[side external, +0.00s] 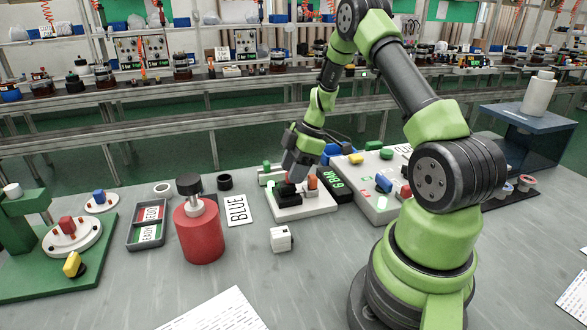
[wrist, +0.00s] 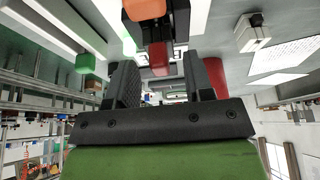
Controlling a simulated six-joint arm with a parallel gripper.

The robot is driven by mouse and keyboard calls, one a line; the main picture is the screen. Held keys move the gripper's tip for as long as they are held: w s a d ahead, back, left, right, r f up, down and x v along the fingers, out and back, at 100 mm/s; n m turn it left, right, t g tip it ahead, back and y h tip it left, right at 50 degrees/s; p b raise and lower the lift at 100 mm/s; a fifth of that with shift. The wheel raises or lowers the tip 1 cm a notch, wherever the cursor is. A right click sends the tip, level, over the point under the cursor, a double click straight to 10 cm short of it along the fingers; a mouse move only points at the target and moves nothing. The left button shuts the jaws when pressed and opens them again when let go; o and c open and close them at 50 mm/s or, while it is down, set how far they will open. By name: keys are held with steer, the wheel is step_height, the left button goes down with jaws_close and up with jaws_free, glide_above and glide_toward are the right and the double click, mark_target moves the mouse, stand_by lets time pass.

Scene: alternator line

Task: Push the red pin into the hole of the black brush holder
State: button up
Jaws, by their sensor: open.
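The black brush holder (side external: 288,199) sits on a white base plate (side external: 318,208) in the middle of the table. It shows again at the top of the wrist view (wrist: 181,22). The red pin (wrist: 160,58) stands out from the holder in the wrist view, in line with the gap between my fingers. In the side view my gripper (side external: 293,176) is low over the holder and mostly hides the pin. My gripper's two dark fingers (wrist: 162,78) are apart, with nothing clamped between them. How deep the pin sits cannot be told.
An orange block (side external: 312,182) stands right beside the holder, and a green block (side external: 266,167) is behind it. A white block (side external: 282,239) lies in front. A red cylinder (side external: 198,235) stands to the left. A white panel (side external: 375,204) is on the right.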

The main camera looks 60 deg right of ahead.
steer(key=v, duration=0.9)
steer(key=a+r+m+h, duration=0.1)
steer(key=a+r+m, duration=0.2)
steer(key=a+r, duration=0.45)
steer(key=s+a+r+m+t, duration=0.2)
steer(key=s+a+m, duration=0.3)
steer(key=a, duration=0.3)
steer(key=s+a+r+m+t, duration=0.2)
steer(key=s+a+r+m, duration=0.3)
steer(key=s+a, duration=0.2)
steer(key=shift+s+a+r, duration=0.35)
steer(key=shift+a, duration=0.4)
